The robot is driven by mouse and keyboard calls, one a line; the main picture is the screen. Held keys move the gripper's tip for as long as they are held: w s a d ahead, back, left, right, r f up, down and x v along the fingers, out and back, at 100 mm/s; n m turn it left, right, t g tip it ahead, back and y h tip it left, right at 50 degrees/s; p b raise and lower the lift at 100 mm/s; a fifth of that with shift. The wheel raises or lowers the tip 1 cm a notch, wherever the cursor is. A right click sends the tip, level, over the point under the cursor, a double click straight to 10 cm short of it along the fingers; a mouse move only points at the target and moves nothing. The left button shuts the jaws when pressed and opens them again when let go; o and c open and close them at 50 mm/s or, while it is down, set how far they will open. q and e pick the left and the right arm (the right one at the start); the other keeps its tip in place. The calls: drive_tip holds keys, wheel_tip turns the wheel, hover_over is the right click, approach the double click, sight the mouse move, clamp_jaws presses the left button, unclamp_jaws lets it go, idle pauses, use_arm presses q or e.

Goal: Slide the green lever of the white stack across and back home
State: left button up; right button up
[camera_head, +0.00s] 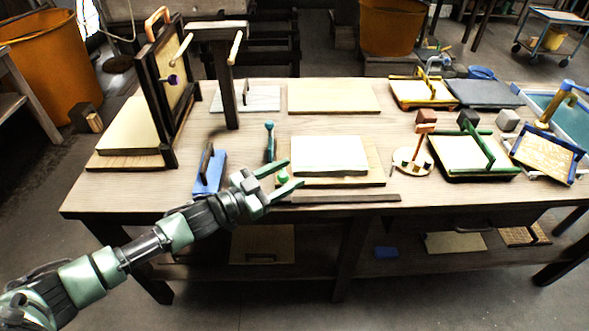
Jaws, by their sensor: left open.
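The white stack (330,153) is a pale block lying on a wooden board near the front middle of the table. A small round green knob (283,178), which looks like the green lever's end, shows at the board's left front corner. My left gripper (292,173) is open and comes in from the left at this corner. Its fingers appear on either side of the knob in the picture. I cannot tell whether they touch it. Part of the lever is hidden by the gripper. My right gripper is not in view.
An upright teal-handled tool (270,142) stands just left of the stack. A blue block with a dark handle (209,173) is further left. A dark bar (345,198) lies along the front edge. A red-and-white stand (413,157) and a green frame (462,155) are to the right.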

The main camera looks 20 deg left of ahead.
use_arm(q)
drive_tip(key=shift+x, duration=0.9)
clamp_jaws()
idle(0.8)
